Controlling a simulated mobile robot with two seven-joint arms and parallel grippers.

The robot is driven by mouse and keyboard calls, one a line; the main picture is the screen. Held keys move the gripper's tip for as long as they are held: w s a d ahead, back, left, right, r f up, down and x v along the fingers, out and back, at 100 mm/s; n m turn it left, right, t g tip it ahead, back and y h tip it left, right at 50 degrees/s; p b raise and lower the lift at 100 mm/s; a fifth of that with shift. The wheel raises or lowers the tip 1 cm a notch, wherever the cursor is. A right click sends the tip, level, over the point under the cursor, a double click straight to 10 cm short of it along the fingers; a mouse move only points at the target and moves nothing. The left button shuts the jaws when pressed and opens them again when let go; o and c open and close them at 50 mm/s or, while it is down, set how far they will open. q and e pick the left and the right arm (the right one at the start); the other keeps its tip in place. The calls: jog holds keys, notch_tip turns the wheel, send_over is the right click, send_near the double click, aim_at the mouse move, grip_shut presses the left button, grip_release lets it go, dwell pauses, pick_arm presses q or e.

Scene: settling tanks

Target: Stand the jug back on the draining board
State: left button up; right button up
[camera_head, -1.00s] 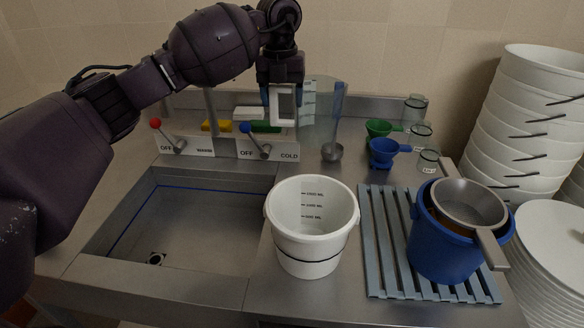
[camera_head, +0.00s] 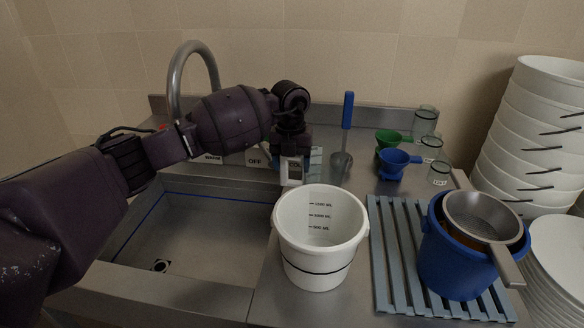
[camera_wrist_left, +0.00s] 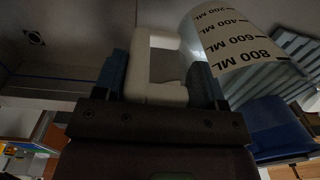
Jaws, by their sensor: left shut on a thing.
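The clear jug (camera_head: 316,160) has a white handle (camera_head: 291,174) and stands out only faintly in the head view, behind the white bucket. My left gripper (camera_head: 291,156) is shut on the jug's handle. In the left wrist view the handle (camera_wrist_left: 150,62) sits between the two fingers of the gripper (camera_wrist_left: 165,85), and the jug's printed scale (camera_wrist_left: 235,35) shows at its right. The jug's base is hidden, so I cannot tell whether it touches the counter. The grey-blue slatted draining board (camera_head: 391,250) lies on the counter at right. My right gripper is not in view.
The white bucket (camera_head: 318,262) stands between sink (camera_head: 190,235) and board. A blue bucket (camera_head: 450,265) with a metal pan (camera_head: 482,215) covers the board's right part; its left slats are bare. A ladle (camera_head: 347,115), funnels (camera_head: 393,160) and glasses (camera_head: 437,173) stand behind.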

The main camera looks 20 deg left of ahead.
pick_arm(q)
jog(key=shift+f, duration=0.7)
jog(key=shift+f, duration=0.15)
jog(key=o, duration=1.1)
notch_tip(320, 180, up, 12)
jog(key=shift+s+a+r+p, duration=0.1)
jog(key=shift+a+r+p, duration=0.05)
jog(key=shift+p, duration=0.15)
